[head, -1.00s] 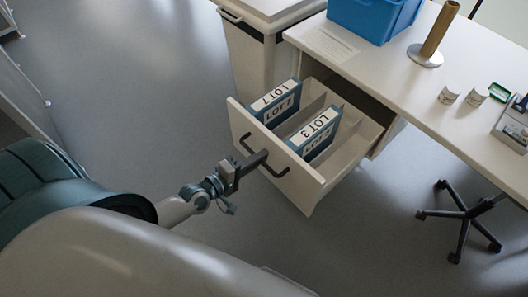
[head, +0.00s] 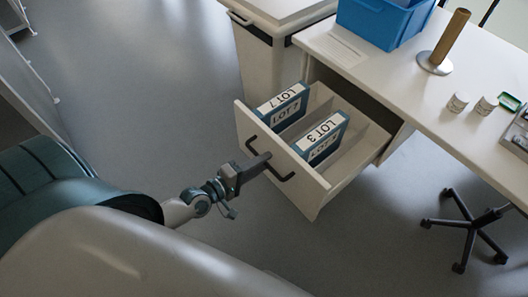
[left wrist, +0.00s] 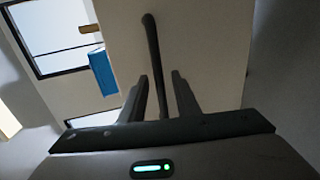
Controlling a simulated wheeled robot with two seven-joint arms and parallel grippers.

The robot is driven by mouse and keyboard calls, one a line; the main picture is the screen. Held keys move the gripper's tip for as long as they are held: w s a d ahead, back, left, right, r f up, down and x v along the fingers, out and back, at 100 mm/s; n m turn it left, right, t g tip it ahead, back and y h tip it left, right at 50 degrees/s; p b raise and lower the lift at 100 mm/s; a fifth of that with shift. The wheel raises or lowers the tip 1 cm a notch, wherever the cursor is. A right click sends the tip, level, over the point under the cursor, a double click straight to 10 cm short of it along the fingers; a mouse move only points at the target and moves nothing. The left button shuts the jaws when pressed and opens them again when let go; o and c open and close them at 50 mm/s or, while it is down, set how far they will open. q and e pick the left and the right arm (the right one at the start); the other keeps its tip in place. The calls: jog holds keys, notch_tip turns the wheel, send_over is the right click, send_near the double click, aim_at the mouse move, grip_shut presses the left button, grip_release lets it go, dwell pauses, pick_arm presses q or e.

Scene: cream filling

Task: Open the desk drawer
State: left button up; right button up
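The desk drawer (head: 262,160) is pulled well out of the white desk, its inside showing. Its dark bar handle (head: 284,174) is on the front panel. My left gripper (head: 266,158) is at the handle, in front of the panel. In the left wrist view the handle (left wrist: 152,45) runs between the two fingers of my left gripper (left wrist: 160,85), with a gap showing on each side, so it looks open around the bar. My right gripper is in neither view.
Two blue binders labelled LOT 7 (head: 283,104) and LOT 3 (head: 322,135) stand in the drawer. On the desk (head: 425,85) are a blue bin (head: 375,22), a brown post on a round base (head: 450,38) and small jars (head: 458,102). A chair base (head: 467,222) stands at the right.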

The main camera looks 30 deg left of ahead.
pick_arm(q)
jog(key=v, duration=0.6)
jog(key=shift+s, duration=0.25)
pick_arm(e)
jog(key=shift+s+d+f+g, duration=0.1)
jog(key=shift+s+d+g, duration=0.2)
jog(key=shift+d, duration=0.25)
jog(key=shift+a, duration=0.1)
